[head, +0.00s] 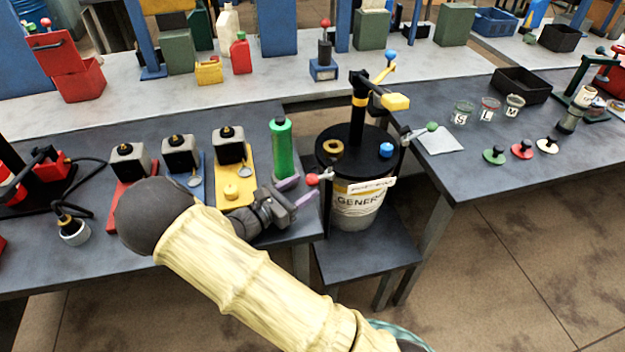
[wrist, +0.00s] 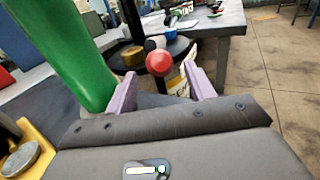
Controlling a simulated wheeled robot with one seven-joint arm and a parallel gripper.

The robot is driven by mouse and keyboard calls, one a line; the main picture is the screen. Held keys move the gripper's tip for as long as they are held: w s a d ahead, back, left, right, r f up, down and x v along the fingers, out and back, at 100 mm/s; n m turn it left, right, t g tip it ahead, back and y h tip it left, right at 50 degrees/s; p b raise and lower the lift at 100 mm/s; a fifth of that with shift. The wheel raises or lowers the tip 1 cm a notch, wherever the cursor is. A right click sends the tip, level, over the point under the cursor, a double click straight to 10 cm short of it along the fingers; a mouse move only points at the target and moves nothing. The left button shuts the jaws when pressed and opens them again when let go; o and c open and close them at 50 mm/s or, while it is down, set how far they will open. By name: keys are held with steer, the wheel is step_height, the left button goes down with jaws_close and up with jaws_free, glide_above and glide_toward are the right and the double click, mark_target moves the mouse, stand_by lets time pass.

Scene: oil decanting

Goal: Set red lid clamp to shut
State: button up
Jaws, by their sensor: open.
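The red lid clamp's ball knob (head: 312,179) is at the left side of the black-lidded drum (head: 355,210), its short lever sticking outward from near the rim. The knob also shows in the wrist view (wrist: 159,62), ahead of and between my purple fingers. My gripper (head: 298,191) is open and empty, just left of the knob; it shows in the wrist view too (wrist: 163,88). I see no contact with the knob. The green-knobbed clamp (head: 432,127) points outward on the drum's right. The clamp's inner end is hard to make out.
A tall green cylinder (head: 282,150) stands close behind my gripper on the left table. A yellow plate (head: 235,185) lies left of it. The lid carries a black pump post with a yellow handle (head: 395,102) and a blue knob (head: 386,150). The drum stands on a low stand (head: 370,255).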

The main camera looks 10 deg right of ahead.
mark_target(312, 180)
steer(key=x, duration=0.4)
steer(key=shift+w+d, duration=0.1)
steer(key=shift+d, duration=0.05)
jaws_close()
steer(key=shift+r, duration=0.1)
